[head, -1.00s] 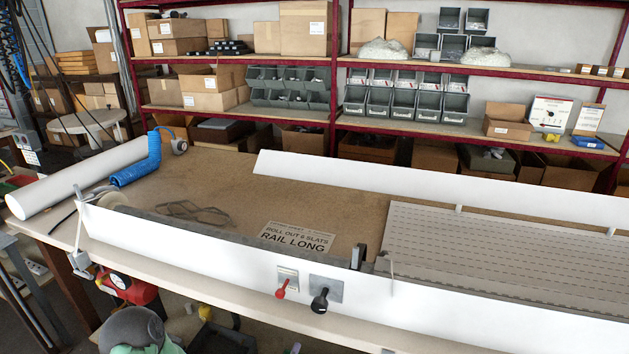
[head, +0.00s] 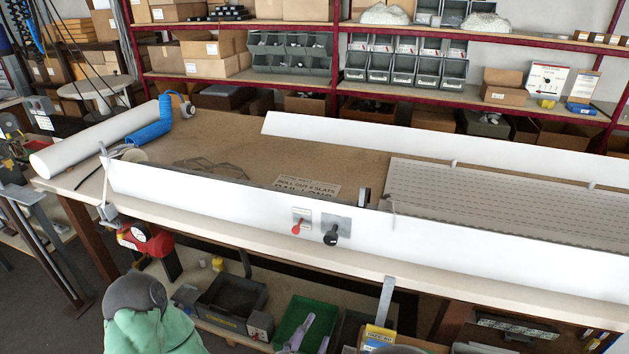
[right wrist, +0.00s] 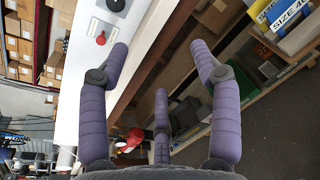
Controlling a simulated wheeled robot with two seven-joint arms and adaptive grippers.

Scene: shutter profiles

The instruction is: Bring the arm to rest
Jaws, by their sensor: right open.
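My right gripper (head: 305,336) shows only by its lilac fingers at the bottom edge of the head view. It is low, in front of the bench and beneath its top. In the right wrist view the purple padded fingers of the right gripper (right wrist: 160,60) are spread apart, with nothing between them. The white front rail with its red knob lies beyond the left finger there. A grey and mint-green part of my own body shows at the bottom left of the head view. My left gripper is not in view.
The bench (head: 220,232) carries long white rails, a slatted panel (head: 480,195), a white roll (head: 95,143) and a sign (head: 308,187). Below are a lower shelf with a green bin (head: 290,318), a dark tray (head: 230,300) and a red device (head: 150,240). Open floor shows at left.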

